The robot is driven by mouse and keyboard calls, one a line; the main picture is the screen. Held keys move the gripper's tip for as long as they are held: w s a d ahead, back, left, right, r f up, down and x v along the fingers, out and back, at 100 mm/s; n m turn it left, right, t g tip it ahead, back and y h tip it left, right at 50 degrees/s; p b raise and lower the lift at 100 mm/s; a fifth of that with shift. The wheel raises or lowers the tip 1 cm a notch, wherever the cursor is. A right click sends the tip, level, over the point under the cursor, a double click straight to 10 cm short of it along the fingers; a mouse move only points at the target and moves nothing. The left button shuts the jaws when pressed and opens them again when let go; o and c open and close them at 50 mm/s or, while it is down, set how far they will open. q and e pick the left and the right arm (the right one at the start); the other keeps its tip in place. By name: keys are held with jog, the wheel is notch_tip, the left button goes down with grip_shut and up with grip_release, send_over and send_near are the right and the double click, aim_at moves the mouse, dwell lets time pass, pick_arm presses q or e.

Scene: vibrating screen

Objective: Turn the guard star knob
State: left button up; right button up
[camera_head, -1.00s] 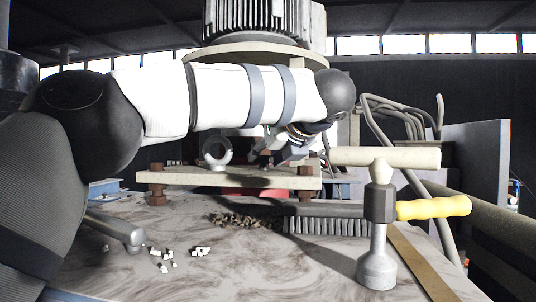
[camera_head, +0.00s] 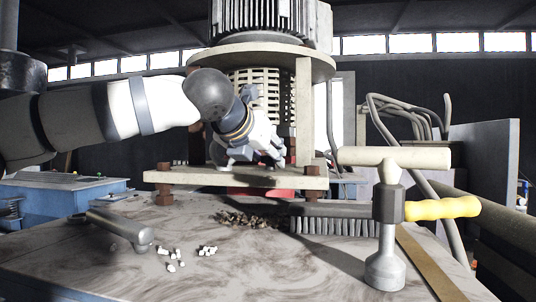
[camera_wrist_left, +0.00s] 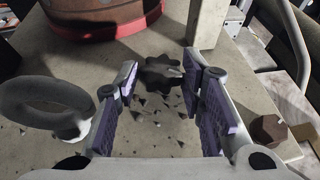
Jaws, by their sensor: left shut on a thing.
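The black star knob (camera_wrist_left: 162,74) sits on the pale plate in the left wrist view, between the purple-padded fingertips. My left gripper (camera_wrist_left: 155,88) is around it and closed on it, with the right finger close against a lobe. In the head view my left gripper (camera_head: 270,155) points down at the plate (camera_head: 235,178) under the motor housing and hides most of the knob. My right gripper is not in view.
A grey lifting eye (camera_wrist_left: 45,102) stands left of the fingers. A rusty bolt (camera_wrist_left: 268,130) is to their right. A post (camera_wrist_left: 208,22) rises behind. A mallet-like tool (camera_head: 390,205) and a brush (camera_head: 335,218) with a yellow handle are in front right.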

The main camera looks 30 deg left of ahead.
pick_arm(q)
jog(key=shift+a+m+h, duration=0.15)
jog(key=shift+m+h, duration=0.45)
jog(key=shift+h, duration=0.1)
jog(key=o, duration=1.1)
jog(key=shift+o, duration=0.2)
jog(key=shift+s+r, duration=0.15)
jog(key=shift+r, duration=0.05)
jog(key=v, duration=0.7)
jog(key=shift+s, duration=0.3)
